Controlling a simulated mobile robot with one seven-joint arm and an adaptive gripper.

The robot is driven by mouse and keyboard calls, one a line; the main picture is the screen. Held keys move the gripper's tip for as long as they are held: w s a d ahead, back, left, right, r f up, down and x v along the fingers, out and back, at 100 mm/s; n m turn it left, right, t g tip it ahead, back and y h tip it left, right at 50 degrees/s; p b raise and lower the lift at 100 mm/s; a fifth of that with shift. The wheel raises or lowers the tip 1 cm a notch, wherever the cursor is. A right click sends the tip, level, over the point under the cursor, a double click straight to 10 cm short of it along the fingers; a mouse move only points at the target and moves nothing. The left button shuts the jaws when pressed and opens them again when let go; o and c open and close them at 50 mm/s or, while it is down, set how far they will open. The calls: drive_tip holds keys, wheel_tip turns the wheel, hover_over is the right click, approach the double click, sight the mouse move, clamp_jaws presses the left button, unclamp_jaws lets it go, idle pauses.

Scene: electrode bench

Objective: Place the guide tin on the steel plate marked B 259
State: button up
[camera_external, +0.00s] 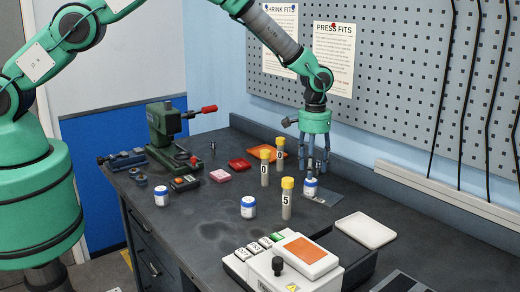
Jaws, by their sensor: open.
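My gripper (318,172) points down at the back right of the bench, with its fingers apart. A small white tin with a blue band (310,188) stands upright below and slightly left of the fingertips. I cannot tell whether the fingers touch it. It appears to stand on a flat grey steel plate (328,198); the plate's marking is too small to read. Two similar tins stand on the bench, one at the front middle (248,208) and one at the left (161,196). The labels are not readable, so I cannot tell by name which is the guide tin.
Yellow-capped tubes (287,200) stand close left of the gripper. A white tray (366,230) and a switch box (295,265) are in front.

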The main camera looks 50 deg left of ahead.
wheel_tip(320, 180, up, 6)
idle(0.4)
idle(0.4)
